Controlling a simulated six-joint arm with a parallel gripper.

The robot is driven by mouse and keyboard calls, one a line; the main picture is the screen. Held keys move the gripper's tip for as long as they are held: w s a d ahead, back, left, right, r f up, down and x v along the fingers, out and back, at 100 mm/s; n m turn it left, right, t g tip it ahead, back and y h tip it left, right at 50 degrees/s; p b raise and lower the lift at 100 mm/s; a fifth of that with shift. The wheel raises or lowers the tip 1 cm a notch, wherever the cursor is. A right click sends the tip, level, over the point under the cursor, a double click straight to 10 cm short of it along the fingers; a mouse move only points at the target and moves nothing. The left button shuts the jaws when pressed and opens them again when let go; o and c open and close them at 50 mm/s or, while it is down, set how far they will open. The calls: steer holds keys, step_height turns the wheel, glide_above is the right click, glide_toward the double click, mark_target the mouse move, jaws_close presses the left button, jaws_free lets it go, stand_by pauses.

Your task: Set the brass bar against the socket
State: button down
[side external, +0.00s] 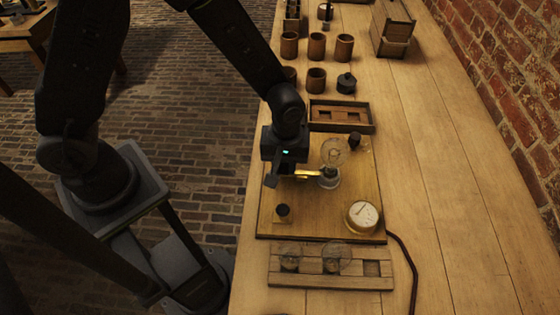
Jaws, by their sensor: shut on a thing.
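My gripper (284,179) is over the left part of a wooden board (350,190) on the bench. It is shut on the brass bar (307,174), which sticks out to the right from the jaws. The bar's right end is at the socket's left side in this view. I cannot tell whether they touch. The gripper's fingertips are dark and partly hidden by the wrist.
A round white dial (362,216) and a dark knob (282,211) stand on the board's near part. A rack (316,281) with two glass bulbs lies in front. An open wooden tray (341,114) and several brown jars (316,46) stand behind.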

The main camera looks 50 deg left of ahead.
steer(key=c, duration=1.2)
jaws_free()
steer(key=shift+w+d, duration=0.3)
steer(key=shift+o, duration=1.4)
steer(key=shift+s+a, duration=0.1)
step_height(320, 180, up, 14)
steer(key=s+a+r+m+t, duration=0.5)
steer(key=s+a+r+m, duration=0.4)
steer(key=s+a+r, duration=0.2)
steer(key=shift+s+a+r+t, duration=0.2)
steer(key=shift+s+a+t, duration=0.2)
steer(key=shift+s+a, duration=0.3)
